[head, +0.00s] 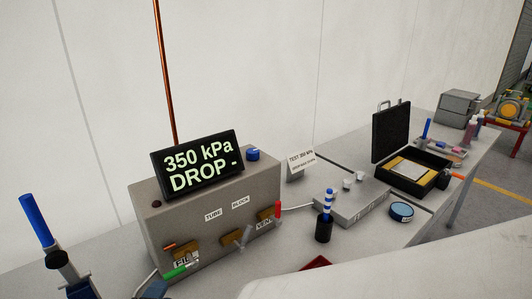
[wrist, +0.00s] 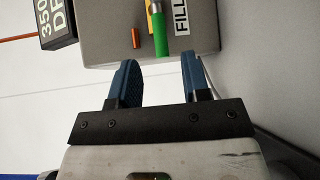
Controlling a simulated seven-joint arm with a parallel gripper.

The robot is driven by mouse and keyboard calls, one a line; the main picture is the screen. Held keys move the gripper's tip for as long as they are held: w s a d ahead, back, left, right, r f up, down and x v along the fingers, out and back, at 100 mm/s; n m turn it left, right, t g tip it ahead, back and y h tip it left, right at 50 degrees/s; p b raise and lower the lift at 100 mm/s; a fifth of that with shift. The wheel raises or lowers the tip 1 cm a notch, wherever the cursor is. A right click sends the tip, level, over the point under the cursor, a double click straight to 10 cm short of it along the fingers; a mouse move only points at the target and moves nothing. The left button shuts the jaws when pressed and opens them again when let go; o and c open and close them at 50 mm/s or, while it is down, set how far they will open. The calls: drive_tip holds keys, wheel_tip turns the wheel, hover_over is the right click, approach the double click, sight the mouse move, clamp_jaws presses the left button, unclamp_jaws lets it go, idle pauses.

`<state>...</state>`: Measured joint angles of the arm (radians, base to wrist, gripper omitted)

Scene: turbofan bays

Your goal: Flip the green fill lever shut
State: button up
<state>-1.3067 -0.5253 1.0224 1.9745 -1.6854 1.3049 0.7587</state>
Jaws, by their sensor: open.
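The green fill lever (head: 174,271) is at the lower left of the grey test box's front, beside the FILL label (head: 187,261). In the wrist view the green handle (wrist: 160,38) points toward my gripper, just past the fingertips and in line with the gap between them. My gripper (wrist: 162,66) is open, its two blue fingers apart with nothing between them.
The grey test box (head: 150,220) carries a display (head: 197,165) reading "350 kPa DROP -". A grey lever (head: 245,236) and a red lever (head: 278,210) sit to the right on its front. A black case (head: 390,130), a blue-lidded tin (head: 401,211) and a striped tool in a cup (head: 323,231) stand farther right.

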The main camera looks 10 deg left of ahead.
sight(174, 276)
drive_tip(key=shift+w+f, duration=0.2)
drive_tip(key=shift+w, duration=1.05)
drive_tip(key=shift+w+f, duration=0.15)
drive_tip(key=shift+w, duration=1.1)
drive_tip(key=shift+w+f, duration=0.2)
drive_tip(key=shift+w, duration=1.05)
clamp_jaws()
